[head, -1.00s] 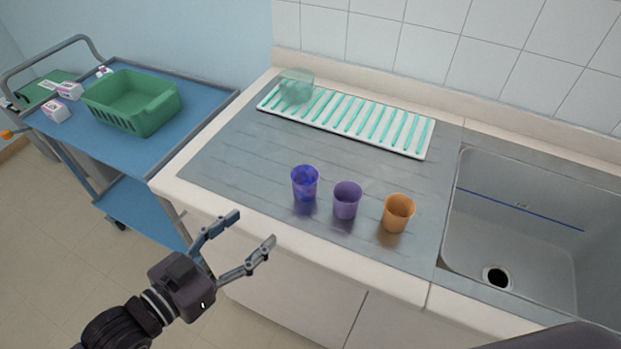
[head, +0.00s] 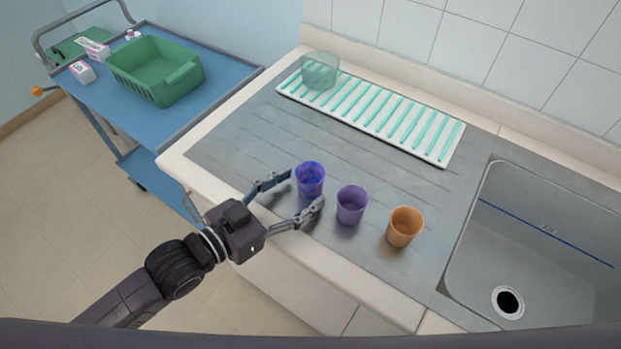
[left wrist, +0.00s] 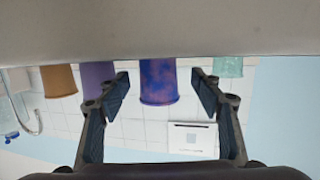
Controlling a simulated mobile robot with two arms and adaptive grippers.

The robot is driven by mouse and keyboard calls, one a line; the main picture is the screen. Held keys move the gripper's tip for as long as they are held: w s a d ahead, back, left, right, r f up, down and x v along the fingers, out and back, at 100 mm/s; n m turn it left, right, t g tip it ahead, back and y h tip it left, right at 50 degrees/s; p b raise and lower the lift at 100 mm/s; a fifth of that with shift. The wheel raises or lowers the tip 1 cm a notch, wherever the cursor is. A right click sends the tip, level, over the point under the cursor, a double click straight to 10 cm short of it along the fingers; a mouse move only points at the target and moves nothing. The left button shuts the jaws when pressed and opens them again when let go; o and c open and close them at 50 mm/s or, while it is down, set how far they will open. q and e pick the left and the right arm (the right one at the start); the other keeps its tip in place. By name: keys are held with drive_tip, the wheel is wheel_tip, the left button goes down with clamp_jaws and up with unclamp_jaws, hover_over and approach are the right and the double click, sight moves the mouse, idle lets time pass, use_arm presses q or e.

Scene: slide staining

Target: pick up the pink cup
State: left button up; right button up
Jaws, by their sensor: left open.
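No plainly pink cup shows. A blue cup with purple-pink mottling (head: 311,180) stands upright on the grey draining surface, left of a purple cup (head: 351,205) and an orange cup (head: 404,227). My left gripper (head: 304,188) is open, with its fingertips at the near side of the mottled cup, one towards each side. In the left wrist view, which is upside down, the mottled cup (left wrist: 158,82) appears between the open fingers (left wrist: 162,85). I cannot tell whether a finger touches it. The purple cup (left wrist: 97,77) is partly behind one finger there. My right gripper is not in view.
A white rack with green slats (head: 440,158) lies at the back, with a translucent green cup (head: 320,70) at its left end. A sink (head: 470,262) is at right. A blue trolley (head: 160,128) with a green basket (head: 155,72) stands at left.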

sight(301, 190)
use_arm(q)
drive_tip(key=x, duration=0.2)
drive_tip(key=shift+w+d, duration=0.2)
drive_tip(key=shift+d, duration=0.15)
drive_tip(key=shift+w+d+f+p, duration=0.2)
drive_tip(key=shift+w+d+p, duration=0.05)
drive_tip(key=shift+p, duration=0.05)
drive_tip(key=shift+f, duration=0.1)
drive_tip(key=c, duration=1.3)
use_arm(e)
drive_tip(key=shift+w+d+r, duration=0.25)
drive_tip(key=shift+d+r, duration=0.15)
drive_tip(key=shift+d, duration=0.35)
